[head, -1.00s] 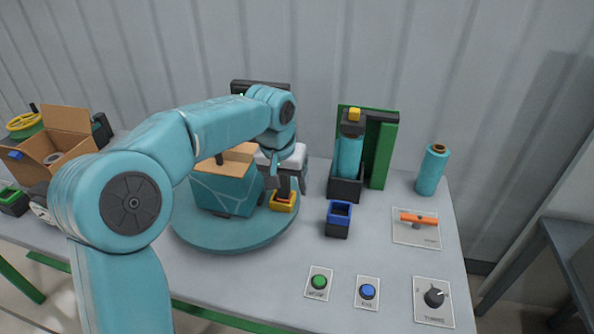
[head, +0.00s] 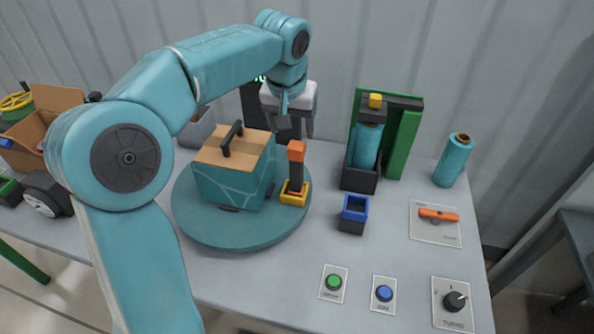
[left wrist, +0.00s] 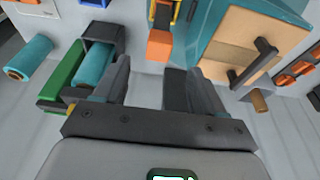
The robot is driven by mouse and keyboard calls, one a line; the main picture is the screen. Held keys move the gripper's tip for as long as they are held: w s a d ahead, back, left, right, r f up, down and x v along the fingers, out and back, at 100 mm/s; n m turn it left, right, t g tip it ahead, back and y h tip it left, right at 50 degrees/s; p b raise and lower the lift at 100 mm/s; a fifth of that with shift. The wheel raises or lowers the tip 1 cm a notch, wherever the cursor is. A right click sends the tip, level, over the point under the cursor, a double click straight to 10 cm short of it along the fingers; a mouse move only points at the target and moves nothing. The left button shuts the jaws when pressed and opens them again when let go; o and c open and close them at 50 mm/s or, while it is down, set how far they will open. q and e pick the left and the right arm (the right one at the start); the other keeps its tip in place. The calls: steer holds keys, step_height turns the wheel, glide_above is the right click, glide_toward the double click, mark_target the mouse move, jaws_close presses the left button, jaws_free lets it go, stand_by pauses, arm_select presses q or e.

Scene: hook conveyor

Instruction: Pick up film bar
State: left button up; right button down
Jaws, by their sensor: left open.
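The film bar (head: 296,174) is a dark upright bar with an orange top. It stands in a yellow-rimmed holder (head: 294,198) at the right side of the teal turntable (head: 235,237). My left gripper (head: 295,126) is open and empty, above and behind the bar in the head view. In the left wrist view, the orange top of the film bar (left wrist: 160,46) lies just beyond the gap between the open fingers (left wrist: 147,70), and does not appear touched. My right gripper is not in view.
A teal box (head: 232,186) with a black handle stands on the turntable, left of the bar. A blue-rimmed holder (head: 353,214), a green stand (head: 404,145) with a teal roll and a loose teal roll (head: 453,160) stand right. Buttons (head: 333,283) line the front.

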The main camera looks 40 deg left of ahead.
mark_target(296, 146)
arm_select(q)
steer(key=x, duration=0.5)
steer(key=shift+s+a+f, duration=0.1)
steer(key=shift+s+f, duration=0.05)
steer(key=shift+s, duration=0.05)
steer(key=shift+w+f, duration=0.1)
steer(key=shift+f, duration=0.1)
steer(key=x, duration=0.2)
steer(key=w+p+x, duration=0.1)
steer(key=x, duration=0.1)
steer(key=shift+f, duration=0.15)
steer(key=shift+a+f, duration=0.1)
steer(key=shift+f, duration=0.2)
steer(key=shift+s, duration=0.2)
steer(key=shift+w+d, duration=0.15)
steer(key=shift+d, duration=0.05)
steer(key=shift+c, duration=0.6)
steer(key=shift+w, duration=0.15)
steer(key=c, duration=0.5)
steer(key=shift+a, duration=0.1)
steer(key=c, duration=0.5)
steer(key=shift+a, duration=0.1)
jaws_close()
